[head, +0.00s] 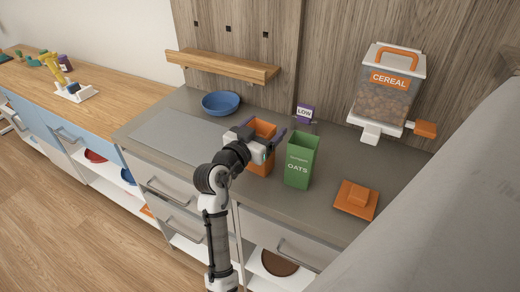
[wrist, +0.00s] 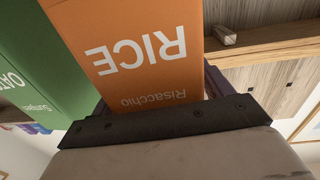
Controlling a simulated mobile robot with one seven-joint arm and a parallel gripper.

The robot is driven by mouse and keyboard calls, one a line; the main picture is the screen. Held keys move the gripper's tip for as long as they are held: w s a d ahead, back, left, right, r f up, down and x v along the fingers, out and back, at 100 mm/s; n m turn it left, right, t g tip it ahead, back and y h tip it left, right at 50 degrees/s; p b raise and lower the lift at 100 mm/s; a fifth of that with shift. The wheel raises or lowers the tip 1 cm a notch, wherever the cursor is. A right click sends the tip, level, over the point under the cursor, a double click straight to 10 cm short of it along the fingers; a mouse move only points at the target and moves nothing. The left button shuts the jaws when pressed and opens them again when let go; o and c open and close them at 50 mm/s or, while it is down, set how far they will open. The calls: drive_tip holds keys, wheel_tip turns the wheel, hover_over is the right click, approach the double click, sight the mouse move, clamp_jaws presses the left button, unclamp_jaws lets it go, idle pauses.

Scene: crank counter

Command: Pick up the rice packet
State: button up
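The rice packet (head: 262,129) is an orange box lettered RICE, upright on the grey counter. In the wrist view its orange face (wrist: 130,55) fills the upper middle, with the lettering upside down. My gripper (head: 262,133) is at the packet's upper part, with one purple finger on each side of it. I cannot tell whether the fingers press on it or stand slightly apart. The gripper body hides part of the packet's front. The packet seems to rest on the counter; its base is partly hidden.
A green oats packet (head: 300,160) stands close on the right. A blue bowl (head: 220,103) and grey mat (head: 180,138) lie left. A cereal dispenser (head: 385,90) and orange block (head: 356,199) are right. A wooden shelf (head: 222,66) hangs above.

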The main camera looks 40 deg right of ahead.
drive_tip(key=c, duration=1.2)
drive_tip(key=shift+c, duration=0.2)
drive_tip(key=shift+r, duration=0.15)
